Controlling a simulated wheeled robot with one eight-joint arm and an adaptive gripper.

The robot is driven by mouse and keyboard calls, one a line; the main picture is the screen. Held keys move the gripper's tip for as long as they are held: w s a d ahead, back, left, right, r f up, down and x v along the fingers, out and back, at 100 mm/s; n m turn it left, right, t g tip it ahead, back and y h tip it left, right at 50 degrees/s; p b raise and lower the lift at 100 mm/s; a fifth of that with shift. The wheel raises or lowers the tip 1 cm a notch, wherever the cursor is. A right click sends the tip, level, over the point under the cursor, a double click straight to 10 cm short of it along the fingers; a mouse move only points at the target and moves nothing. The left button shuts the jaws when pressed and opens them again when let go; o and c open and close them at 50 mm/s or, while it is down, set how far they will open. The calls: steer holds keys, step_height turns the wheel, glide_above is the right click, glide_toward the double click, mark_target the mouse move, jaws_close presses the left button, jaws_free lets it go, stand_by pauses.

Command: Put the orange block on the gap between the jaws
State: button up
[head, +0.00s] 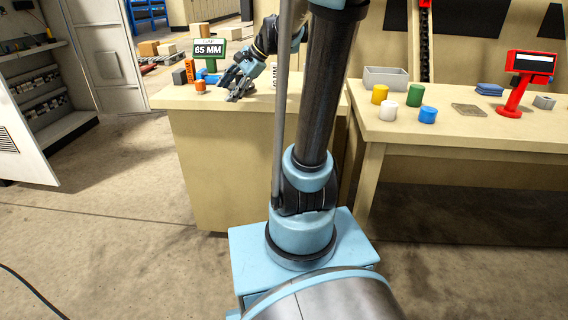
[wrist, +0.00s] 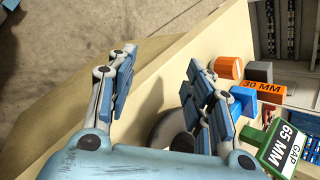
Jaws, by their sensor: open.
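The orange block (wrist: 262,91), marked 30 MM, lies on the counter at the right of the wrist view. It also shows in the head view (head: 189,70), left of my gripper. A green sign (wrist: 285,147) reading GAP 65 MM stands close by. A blue piece (wrist: 243,99) sits beside the block, partly hidden by my finger; I cannot tell whether it is one of the jaws. The gap itself is not clearly visible. My gripper (wrist: 162,68) is open over the counter's edge, with nothing seen between its fingers. The orange block is outside them, apart from the right finger.
An orange cylinder (wrist: 229,68) and a dark block (wrist: 258,71) stand beside the orange block. A rounded dark shape (wrist: 168,128) is partly hidden behind my fingers. The right table (head: 460,128) holds several coloured cylinders, a grey bin (head: 386,78) and a red display stand (head: 520,80).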

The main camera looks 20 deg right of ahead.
steer(key=s+d+f+n+h, duration=0.2)
steer(key=s+d+f+n, duration=0.2)
steer(key=s, duration=0.4)
steer(key=s+d+f+n+h, duration=0.3)
steer(key=s+d+f+n, duration=0.1)
steer(key=s+f, duration=0.3)
steer(key=s+d+f+n+h, duration=0.2)
steer(key=s+d+f+n, duration=0.2)
steer(key=s, duration=0.5)
steer(key=shift+s+d+f+g+h, duration=0.3)
steer(key=shift+s+d+f+g, duration=0.15)
steer(key=shift+f, duration=0.45)
steer(key=shift+w, duration=0.1)
steer(key=shift+w+d+f, duration=0.1)
steer(key=shift+w+f, duration=0.1)
steer(key=shift+w, duration=0.2)
